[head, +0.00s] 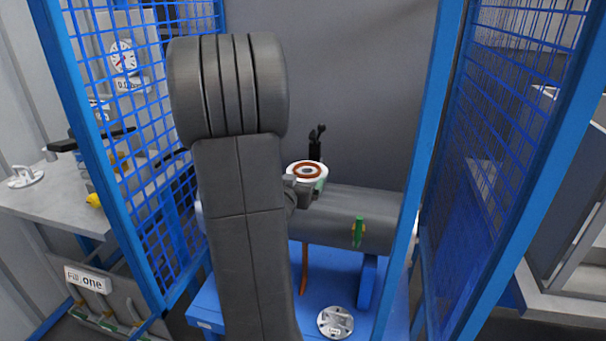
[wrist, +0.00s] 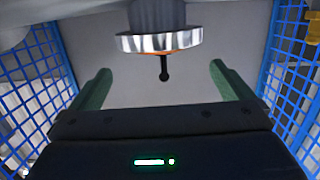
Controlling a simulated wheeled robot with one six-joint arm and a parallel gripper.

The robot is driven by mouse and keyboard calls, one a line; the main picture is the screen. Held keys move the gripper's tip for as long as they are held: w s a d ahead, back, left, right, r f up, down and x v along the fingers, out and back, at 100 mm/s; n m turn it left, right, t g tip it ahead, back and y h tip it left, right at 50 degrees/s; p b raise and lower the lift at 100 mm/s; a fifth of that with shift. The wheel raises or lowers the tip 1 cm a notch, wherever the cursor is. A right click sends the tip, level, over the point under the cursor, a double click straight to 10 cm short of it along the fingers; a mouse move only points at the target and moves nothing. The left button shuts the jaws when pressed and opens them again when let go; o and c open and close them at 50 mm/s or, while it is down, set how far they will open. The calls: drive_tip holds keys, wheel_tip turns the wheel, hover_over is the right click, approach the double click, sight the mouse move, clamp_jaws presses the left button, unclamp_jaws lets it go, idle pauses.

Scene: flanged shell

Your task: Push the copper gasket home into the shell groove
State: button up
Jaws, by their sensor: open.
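The copper gasket (head: 307,171) is an orange-brown ring on the pale round flange face (head: 293,171) on top of the grey horizontal shell (head: 336,215). I cannot tell whether it sits down in the groove or stands proud. In the wrist view, a thin orange edge of the gasket (wrist: 158,52) shows along the bright metal flange (wrist: 160,41). My gripper (wrist: 160,70) is open, with its two green fingers apart and nothing between them touching. In the head view my gripper is beside the flange, mostly hidden by my arm.
A black upright fitting (head: 316,146) stands just behind the flange. A green handle (head: 358,232) is on the shell's side. Blue mesh panels (head: 115,110) and (head: 515,150) stand on both sides. A round metal disc (head: 335,322) lies on the blue base (head: 280,315).

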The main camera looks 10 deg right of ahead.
sight(305, 170)
drive_tip(key=v, duration=0.6)
drive_tip(key=shift+s+a, duration=0.2)
drive_tip(key=shift+s, duration=0.05)
drive_tip(key=shift+r, duration=0.1)
drive_tip(key=x, duration=1.4)
drive_tip(key=shift+d, duration=0.1)
drive_tip(key=shift+r, duration=0.35)
drive_tip(key=shift+f, duration=0.1)
